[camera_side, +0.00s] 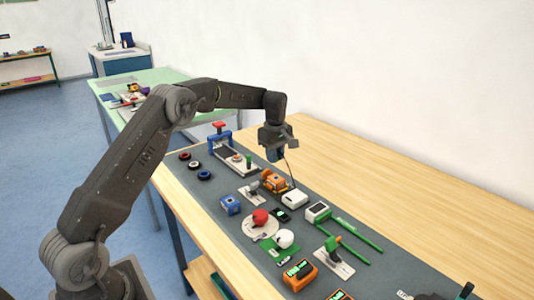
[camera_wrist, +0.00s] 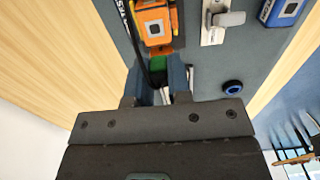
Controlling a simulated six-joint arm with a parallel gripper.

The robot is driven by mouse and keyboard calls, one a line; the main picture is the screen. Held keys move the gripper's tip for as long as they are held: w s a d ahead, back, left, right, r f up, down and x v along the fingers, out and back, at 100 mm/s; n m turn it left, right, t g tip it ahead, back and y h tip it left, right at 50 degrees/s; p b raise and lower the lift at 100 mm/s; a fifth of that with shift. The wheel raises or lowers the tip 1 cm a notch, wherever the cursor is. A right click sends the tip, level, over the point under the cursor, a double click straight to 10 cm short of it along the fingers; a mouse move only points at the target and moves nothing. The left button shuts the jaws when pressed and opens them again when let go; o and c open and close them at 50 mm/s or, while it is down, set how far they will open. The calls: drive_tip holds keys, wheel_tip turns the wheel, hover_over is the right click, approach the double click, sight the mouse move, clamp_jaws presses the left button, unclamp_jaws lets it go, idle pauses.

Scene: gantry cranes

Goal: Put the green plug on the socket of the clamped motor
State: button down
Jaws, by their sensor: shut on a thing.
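My gripper (camera_wrist: 162,82) is shut on the green plug (camera_wrist: 157,63), which shows between its two fingers in the wrist view. A black cable (camera_wrist: 134,42) runs up from it. In the side view my gripper (camera_side: 275,154) is above the far part of the grey mat, and I cannot make out the plug there. The orange motor (camera_wrist: 153,26) lies just beyond the plug in the wrist view and below my gripper in the side view (camera_side: 275,182). A grey clamp (camera_wrist: 221,20) is beside it. I cannot tell whether plug and motor touch; the socket is not clear.
A blue block (camera_side: 230,205), a red knob (camera_side: 260,217), a white knob (camera_side: 285,238) and green bars (camera_side: 357,232) lie nearer. A blue-posted frame (camera_side: 220,140) stands behind. The wooden tabletop (camera_side: 385,195) at right is clear.

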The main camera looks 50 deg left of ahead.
sight(276, 178)
drive_tip(key=shift+w+f, duration=0.3)
drive_tip(key=shift+f, duration=2.55)
drive_tip(key=shift+f, duration=0.4)
drive_tip(key=shift+c, duration=2.4)
unclamp_jaws()
drive_tip(key=shift+r, duration=0.15)
drive_tip(key=shift+r, duration=3.4)
